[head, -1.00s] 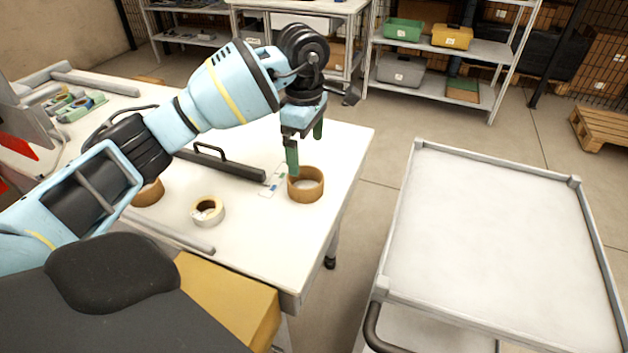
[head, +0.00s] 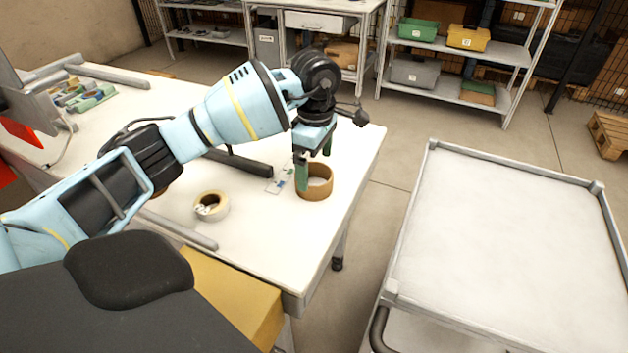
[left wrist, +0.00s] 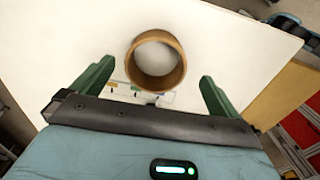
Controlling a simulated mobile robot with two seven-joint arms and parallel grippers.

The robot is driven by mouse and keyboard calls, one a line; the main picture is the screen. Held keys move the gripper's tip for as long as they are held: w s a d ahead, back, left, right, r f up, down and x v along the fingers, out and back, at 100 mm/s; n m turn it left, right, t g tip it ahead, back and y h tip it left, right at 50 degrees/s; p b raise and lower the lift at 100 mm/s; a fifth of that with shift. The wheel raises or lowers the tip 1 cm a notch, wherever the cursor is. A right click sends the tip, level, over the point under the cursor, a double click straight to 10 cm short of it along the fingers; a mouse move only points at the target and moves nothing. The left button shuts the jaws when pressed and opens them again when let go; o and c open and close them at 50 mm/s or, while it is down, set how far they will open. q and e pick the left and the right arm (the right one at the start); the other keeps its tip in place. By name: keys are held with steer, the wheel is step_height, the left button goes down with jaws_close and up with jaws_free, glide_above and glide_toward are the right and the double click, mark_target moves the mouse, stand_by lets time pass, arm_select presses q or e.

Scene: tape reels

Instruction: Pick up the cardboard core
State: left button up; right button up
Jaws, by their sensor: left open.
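The cardboard core (head: 316,190) is a brown open ring standing upright on the white table near its right edge. It also shows in the left wrist view (left wrist: 176,76), ahead of and between the open fingers. My left gripper (head: 314,166) has green fingers and is open above the core, one fingertip in front of the core's left wall in the head view. In the left wrist view the left gripper (left wrist: 154,84) is empty, with the core apart from both fingers. My right gripper is not in view.
A tape roll (head: 211,206) lies on the white table (head: 255,245) left of the core. A black bar with a handle (head: 240,162) lies behind it. A white-topped cart (head: 510,240) stands to the right, across a floor gap. Shelves (head: 455,55) stand at the back.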

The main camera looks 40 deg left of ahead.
mark_target(314, 175)
arm_select(q)
steer(key=f, duration=0.4)
steer(key=shift+w+a+f, duration=0.15)
steer(key=shift+a+f, duration=0.15)
steer(key=shift+a, duration=0.05)
steer(key=c, duration=1)
